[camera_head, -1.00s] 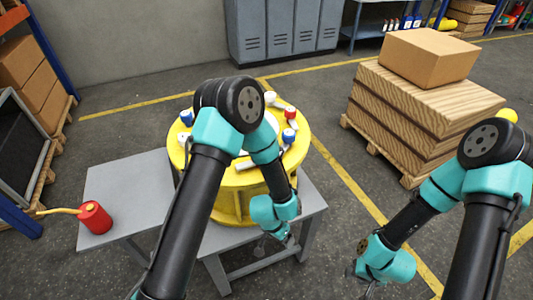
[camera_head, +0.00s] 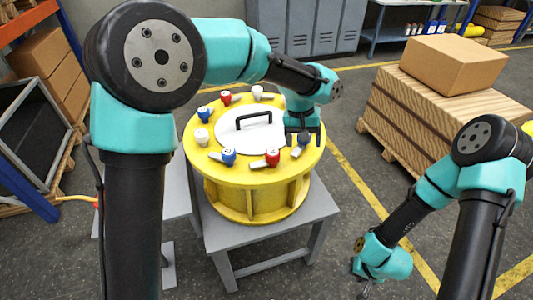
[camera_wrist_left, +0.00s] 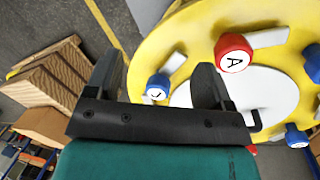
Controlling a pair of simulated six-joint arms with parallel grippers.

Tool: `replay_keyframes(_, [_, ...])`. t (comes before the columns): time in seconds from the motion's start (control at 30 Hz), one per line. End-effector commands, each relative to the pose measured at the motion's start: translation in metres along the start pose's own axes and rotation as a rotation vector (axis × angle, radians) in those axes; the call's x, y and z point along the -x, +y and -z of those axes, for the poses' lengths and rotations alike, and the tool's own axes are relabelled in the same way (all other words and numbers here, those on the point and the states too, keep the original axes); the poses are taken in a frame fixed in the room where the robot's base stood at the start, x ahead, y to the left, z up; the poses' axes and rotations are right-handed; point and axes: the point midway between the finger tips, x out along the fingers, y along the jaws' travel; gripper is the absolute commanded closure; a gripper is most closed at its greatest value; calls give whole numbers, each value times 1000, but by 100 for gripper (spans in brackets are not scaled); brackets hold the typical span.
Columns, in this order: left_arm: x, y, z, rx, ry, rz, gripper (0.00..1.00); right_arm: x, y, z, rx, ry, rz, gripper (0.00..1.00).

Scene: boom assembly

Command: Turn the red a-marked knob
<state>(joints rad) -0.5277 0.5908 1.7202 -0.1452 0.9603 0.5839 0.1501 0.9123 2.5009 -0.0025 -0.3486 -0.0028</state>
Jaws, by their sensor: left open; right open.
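The red knob (camera_head: 272,157) marked A sits at the front right of a round yellow drum (camera_head: 250,185); it also shows in the left wrist view (camera_wrist_left: 233,52), with a white pointer beside it. My left gripper (camera_head: 303,137) is open and empty, pointing down over the drum's right rim. In the left wrist view a blue knob (camera_wrist_left: 157,88) appears between its fingers, and the A-marked knob lies outside them, beyond the right finger. Whether the fingers touch the blue knob cannot be told. My right gripper (camera_head: 365,288) hangs low at the bottom right, away from the drum; its fingers are small.
Other blue, white and red knobs ring the lid, including a front blue knob (camera_head: 228,156) and a rear red knob (camera_head: 225,98). A black handle (camera_head: 253,121) rises from the white centre. A grey table (camera_head: 245,237) carries the drum. Stacked wooden pallets (camera_head: 425,110) stand right.

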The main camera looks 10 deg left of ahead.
Motion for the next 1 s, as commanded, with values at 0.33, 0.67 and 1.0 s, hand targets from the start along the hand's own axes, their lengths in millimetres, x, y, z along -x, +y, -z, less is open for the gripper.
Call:
replay_keyframes(0.33, [111,-61,-3,311,69,177,25,0,0,0,0,0,0,57])
replay_keyframes(0.67, [111,-62,-3,314,69,179,25,0,0,0,0,0,0,57])
replay_keyframes(1.0, [82,-68,-2,313,65,181,25,0,0,0,0,0,0,57])
